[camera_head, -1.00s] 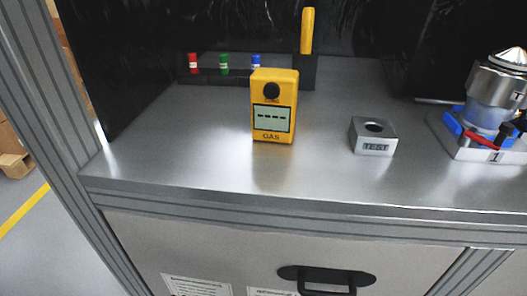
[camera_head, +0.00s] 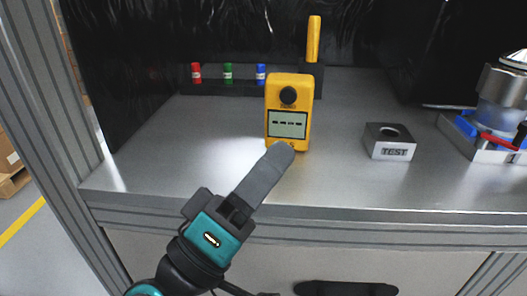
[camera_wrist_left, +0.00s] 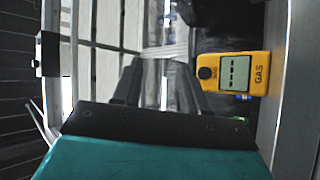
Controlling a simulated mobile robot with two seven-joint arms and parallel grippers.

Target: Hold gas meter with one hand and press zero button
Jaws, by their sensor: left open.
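The yellow gas meter (camera_head: 303,137) stands upright on the metal bench. Its front shows a round black button (camera_head: 288,96) above a grey display (camera_head: 288,124) with dashes. My left gripper (camera_head: 280,150) reaches up from below, in front of the meter's lower edge, and covers part of its lettering. Whether it touches the meter cannot be told. In the left wrist view the gripper (camera_wrist_left: 158,75) has its fingers apart with nothing between them, and the gas meter (camera_wrist_left: 225,60) lies to their right, sideways in the picture. My right gripper is not in view.
A test block (camera_head: 390,142) with a hole stands right of the meter. A metal device (camera_head: 500,95) on a base is at the far right. Red (camera_head: 196,73), green (camera_head: 228,74) and blue (camera_head: 261,75) cylinders and a yellow stick (camera_head: 313,38) stand behind. The bench's left part is clear.

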